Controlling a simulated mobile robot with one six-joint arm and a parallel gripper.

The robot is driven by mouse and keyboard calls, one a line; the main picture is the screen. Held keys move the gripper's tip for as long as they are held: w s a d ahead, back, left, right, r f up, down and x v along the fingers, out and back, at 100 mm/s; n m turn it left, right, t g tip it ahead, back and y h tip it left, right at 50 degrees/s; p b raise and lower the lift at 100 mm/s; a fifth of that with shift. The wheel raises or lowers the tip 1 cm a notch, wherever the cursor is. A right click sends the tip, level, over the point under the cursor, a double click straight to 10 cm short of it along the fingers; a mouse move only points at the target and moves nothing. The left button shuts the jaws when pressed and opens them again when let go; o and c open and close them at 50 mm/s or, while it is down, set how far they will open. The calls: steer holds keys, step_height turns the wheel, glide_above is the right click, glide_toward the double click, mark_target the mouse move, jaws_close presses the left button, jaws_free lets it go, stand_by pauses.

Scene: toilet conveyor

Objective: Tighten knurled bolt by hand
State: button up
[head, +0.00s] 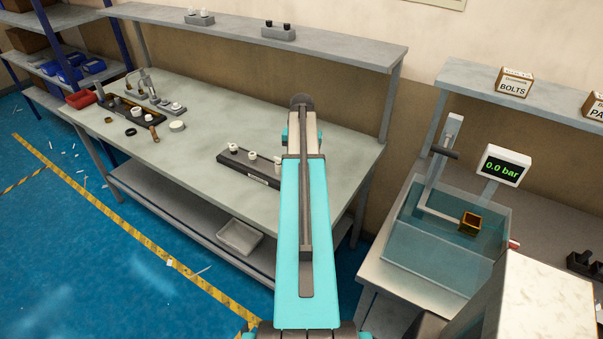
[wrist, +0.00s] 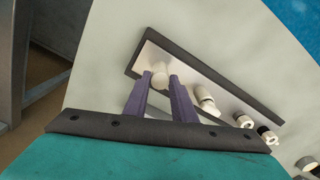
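A dark rail (head: 248,166) with several small white and black fittings lies on the workbench, left of my arm in the head view. In the wrist view the same rail (wrist: 222,92) runs diagonally, with a white round piece (wrist: 160,74) near its left end. My gripper (wrist: 161,76) has two purple fingers spread apart, with that white piece between or just beyond their tips. I cannot tell whether they touch it. A white fitting (wrist: 205,99) lies right of the fingers. No knurling can be made out. In the head view my arm hides the gripper.
The workbench (head: 215,110) has clear room around the rail. Tools and loose rings lie at its far left, near a red bin (head: 81,98). A water tank (head: 440,245) with a "0.0 bar" display (head: 503,166) stands right. A shelf holds a BOLTS box (head: 514,82).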

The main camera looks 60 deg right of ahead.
steer(key=c, duration=0.4)
steer(key=shift+m, duration=1)
steer(key=o, duration=0.6)
steer(key=shift+o, duration=0.2)
steer(key=shift+r, duration=0.15)
steer(key=shift+r+p, duration=0.7)
steer(key=shift+r, duration=0.7)
